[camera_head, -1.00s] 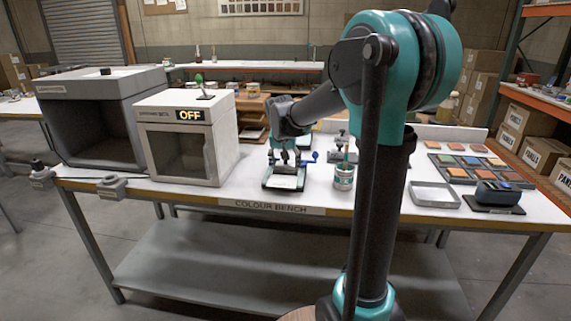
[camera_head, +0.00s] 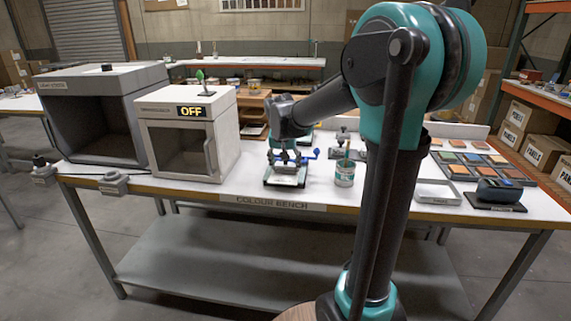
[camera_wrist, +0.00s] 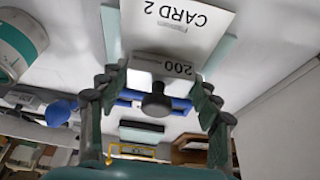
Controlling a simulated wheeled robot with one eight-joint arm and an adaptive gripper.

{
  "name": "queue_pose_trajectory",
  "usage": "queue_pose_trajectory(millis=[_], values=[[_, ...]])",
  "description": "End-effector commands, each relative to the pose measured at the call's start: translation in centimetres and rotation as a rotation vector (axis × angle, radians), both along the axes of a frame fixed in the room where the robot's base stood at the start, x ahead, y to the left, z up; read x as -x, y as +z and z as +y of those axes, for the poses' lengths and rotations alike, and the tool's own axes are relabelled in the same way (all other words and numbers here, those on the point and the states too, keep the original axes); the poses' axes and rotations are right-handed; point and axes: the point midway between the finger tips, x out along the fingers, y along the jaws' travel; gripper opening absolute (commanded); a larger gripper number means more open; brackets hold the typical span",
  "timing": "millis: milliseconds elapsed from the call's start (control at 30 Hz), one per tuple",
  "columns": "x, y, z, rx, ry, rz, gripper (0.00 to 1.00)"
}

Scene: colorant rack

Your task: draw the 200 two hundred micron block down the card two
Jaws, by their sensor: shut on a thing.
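Card two (camera_wrist: 180,25) is a white sheet marked "CARD 2", upside down in the wrist view. It lies on a pale green plate; in the head view the card (camera_head: 285,181) is at the bench front. The block marked "200" (camera_wrist: 178,68) is a grey bar across the card. My gripper (camera_wrist: 160,88) is shut on the block, one finger at each end. In the head view my gripper (camera_head: 286,157) is low over the card's far part. A dark round knob (camera_wrist: 156,105) shows between the fingers. The block's contact with the card is hard to see.
A teal and white pot (camera_head: 344,174) stands right of the card, with a blue-handled part (camera_head: 310,154) between. The cabinet marked OFF (camera_head: 187,135) is close on the left. A shallow tray (camera_head: 437,193) and colour panels are farther right.

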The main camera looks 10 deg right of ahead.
Motion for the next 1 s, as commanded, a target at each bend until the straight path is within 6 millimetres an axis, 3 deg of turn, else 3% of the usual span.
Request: queue_pose_trajectory(millis=[1000], values=[[3.0,-0.1,1.0,-0.001,0.000,0.002,0.16]])
